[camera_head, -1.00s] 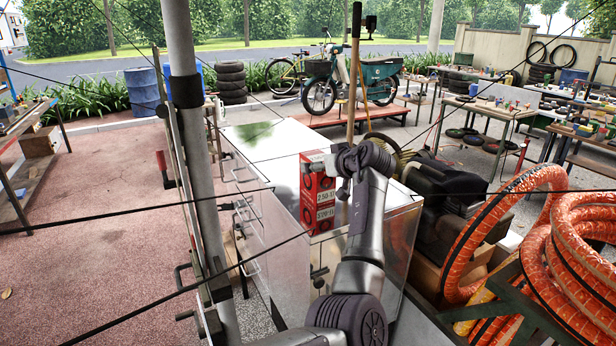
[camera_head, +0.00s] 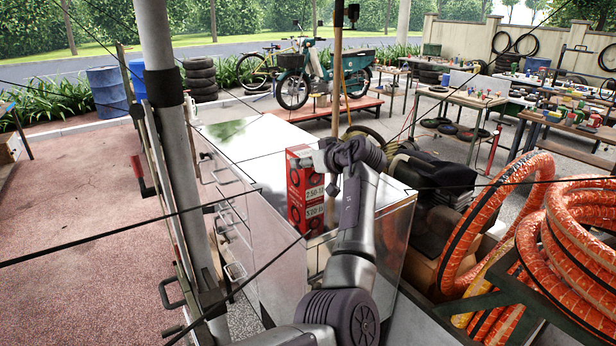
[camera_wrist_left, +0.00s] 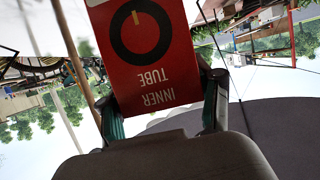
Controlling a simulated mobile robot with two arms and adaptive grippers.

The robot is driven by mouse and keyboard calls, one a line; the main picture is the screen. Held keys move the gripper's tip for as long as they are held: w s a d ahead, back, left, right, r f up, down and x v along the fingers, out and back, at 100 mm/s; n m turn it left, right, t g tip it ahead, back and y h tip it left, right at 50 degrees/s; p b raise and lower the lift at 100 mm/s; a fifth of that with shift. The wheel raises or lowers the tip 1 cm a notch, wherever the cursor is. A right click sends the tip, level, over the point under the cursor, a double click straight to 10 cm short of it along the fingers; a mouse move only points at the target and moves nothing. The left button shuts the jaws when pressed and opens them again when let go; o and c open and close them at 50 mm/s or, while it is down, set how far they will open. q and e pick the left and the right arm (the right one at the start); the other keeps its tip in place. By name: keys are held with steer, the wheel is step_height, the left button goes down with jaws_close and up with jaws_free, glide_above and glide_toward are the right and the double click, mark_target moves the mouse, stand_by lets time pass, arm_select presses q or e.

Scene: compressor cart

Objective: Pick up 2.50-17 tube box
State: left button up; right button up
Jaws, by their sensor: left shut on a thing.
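A red box (camera_head: 300,172) with a white-and-black label reading about "2.50-1" stands upright on the metal cabinet, towards its near right part. My right gripper is not in view.
The metal cabinet top (camera_head: 250,140) is bare left of and behind the box. A wooden pole (camera_head: 336,70) rises just behind the gripper. A dark compressor (camera_head: 435,175) and coiled orange hose (camera_head: 570,240) stand to the right. A grey post (camera_head: 165,100) and thin cables cross the view.

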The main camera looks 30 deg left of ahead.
arm_select(q)
steer(key=shift+a, duration=0.15)
steer(key=shift+c, duration=1.4)
steer(key=c, duration=0.5)
steer(key=shift+o, duration=0.2)
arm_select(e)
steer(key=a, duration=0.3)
